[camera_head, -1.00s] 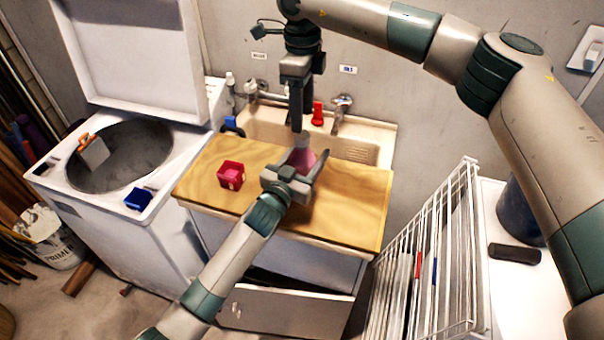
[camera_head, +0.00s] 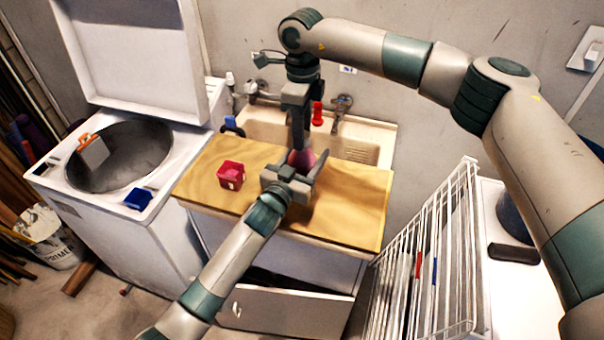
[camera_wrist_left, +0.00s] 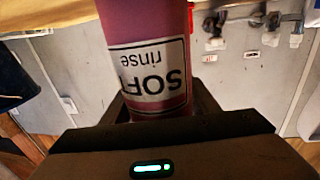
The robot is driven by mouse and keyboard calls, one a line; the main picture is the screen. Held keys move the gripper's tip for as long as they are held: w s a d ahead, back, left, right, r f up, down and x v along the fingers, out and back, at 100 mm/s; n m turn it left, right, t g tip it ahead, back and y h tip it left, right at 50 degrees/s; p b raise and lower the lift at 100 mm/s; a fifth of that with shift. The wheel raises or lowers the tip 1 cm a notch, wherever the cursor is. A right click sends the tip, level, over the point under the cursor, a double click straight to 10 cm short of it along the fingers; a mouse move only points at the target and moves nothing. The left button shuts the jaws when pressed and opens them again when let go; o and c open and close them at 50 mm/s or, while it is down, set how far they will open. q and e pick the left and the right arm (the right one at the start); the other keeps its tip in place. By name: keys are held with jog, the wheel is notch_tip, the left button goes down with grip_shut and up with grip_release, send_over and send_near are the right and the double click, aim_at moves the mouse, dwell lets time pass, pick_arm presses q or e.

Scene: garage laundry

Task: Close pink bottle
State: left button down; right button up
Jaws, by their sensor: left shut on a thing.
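The pink bottle (camera_head: 302,160) stands on the wooden counter (camera_head: 350,205) in front of the sink. In the left wrist view, the bottle (camera_wrist_left: 150,60) fills the space between the fingers, its "SOFT rinse" label upside down. My left gripper (camera_head: 295,172) reaches in from the lower left and is shut on the bottle's body. My right gripper (camera_head: 298,148) points down from above at the bottle's top, its fingers hiding the neck and any cap. I cannot tell whether it is shut on anything.
A small red box (camera_head: 231,175) sits on the counter to the left. The sink (camera_head: 262,128) with taps lies behind. A white wire rack (camera_head: 440,250) stands at the right, and an open washing machine (camera_head: 160,180) at the left.

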jog(key=shift+c, duration=1.2)
jog(key=o, duration=1.2)
jog(key=shift+o, duration=0.2)
jog(key=shift+r, duration=0.1)
notch_tip(320, 180, up, 12)
pick_arm(q)
jog(key=c, duration=0.6)
grip_release()
